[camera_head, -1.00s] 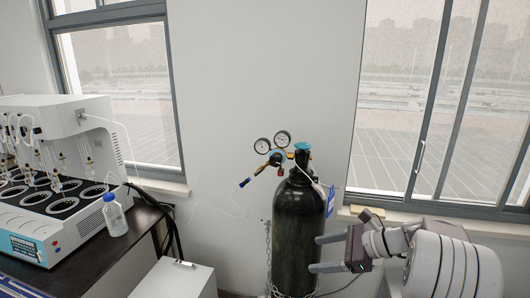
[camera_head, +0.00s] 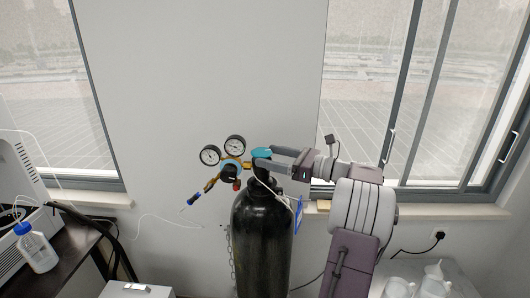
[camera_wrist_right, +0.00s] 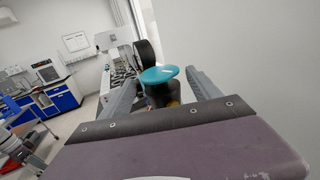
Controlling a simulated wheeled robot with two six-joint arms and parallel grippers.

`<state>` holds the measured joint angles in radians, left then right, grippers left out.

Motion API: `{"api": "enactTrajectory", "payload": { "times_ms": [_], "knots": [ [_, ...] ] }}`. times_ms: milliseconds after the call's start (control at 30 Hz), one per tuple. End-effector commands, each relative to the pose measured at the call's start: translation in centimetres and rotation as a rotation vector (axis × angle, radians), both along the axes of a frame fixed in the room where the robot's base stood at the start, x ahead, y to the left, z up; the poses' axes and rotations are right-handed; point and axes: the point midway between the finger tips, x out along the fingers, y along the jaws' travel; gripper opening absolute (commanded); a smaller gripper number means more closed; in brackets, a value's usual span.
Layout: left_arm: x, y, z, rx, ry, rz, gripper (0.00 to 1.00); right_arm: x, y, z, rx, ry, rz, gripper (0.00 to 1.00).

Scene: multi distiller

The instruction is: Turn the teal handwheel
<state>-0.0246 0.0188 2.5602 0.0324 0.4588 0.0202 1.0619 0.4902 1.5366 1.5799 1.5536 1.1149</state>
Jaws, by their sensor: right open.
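The teal handwheel (camera_head: 261,153) sits on top of the black gas cylinder (camera_head: 262,235), which stands upright against the wall. My right gripper (camera_head: 268,157) is open at the handwheel, reaching in from the right. In the right wrist view the handwheel (camera_wrist_right: 160,76) lies between the two spread fingers of my right gripper (camera_wrist_right: 157,88), with a visible gap at least on its right side. Whether either finger touches it cannot be told.
A regulator with two round gauges (camera_head: 222,152) and a blue-tipped outlet sticks out to the left of the handwheel. A blue tag (camera_head: 298,214) hangs on the cylinder's right. A bottle (camera_head: 36,248) stands on the dark bench at left. White jugs (camera_head: 432,284) are at lower right.

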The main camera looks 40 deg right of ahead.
Motion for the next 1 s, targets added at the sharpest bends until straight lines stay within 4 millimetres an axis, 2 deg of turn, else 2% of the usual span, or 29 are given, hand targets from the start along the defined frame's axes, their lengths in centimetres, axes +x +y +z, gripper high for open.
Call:
{"api": "enactTrajectory", "payload": {
  "times_ms": [133,400,433,600,633,833,1000],
  "knots": [
    [0.0,0.0,0.5,0.0,0.0,0.0,0.36,1.5,0.8,0.1,0.001,0.0,0.002,0.72],
    [0.0,0.0,0.5,0.0,0.0,0.0,0.36,1.8,0.9,-0.1,0.0,0.001,-0.001,0.72],
    [0.0,0.0,0.5,0.0,0.0,0.0,0.36,1.8,0.9,-0.1,0.0,0.001,-0.001,0.69],
    [0.0,0.0,0.5,0.0,0.0,0.0,0.36,1.8,0.9,-0.1,0.0,0.001,0.0,0.22],
    [0.0,0.0,0.5,0.0,0.0,0.0,0.36,1.8,0.9,-0.1,0.0,0.001,0.0,0.17],
    [0.0,0.0,0.2,0.0,0.0,0.0,0.36,1.8,1.0,-0.1,-0.001,0.0,-0.016,0.18],
    [0.0,0.0,-0.9,0.0,0.0,0.0,0.36,1.7,1.1,-0.3,-0.003,-0.001,-0.081,0.18]
  ]
}}
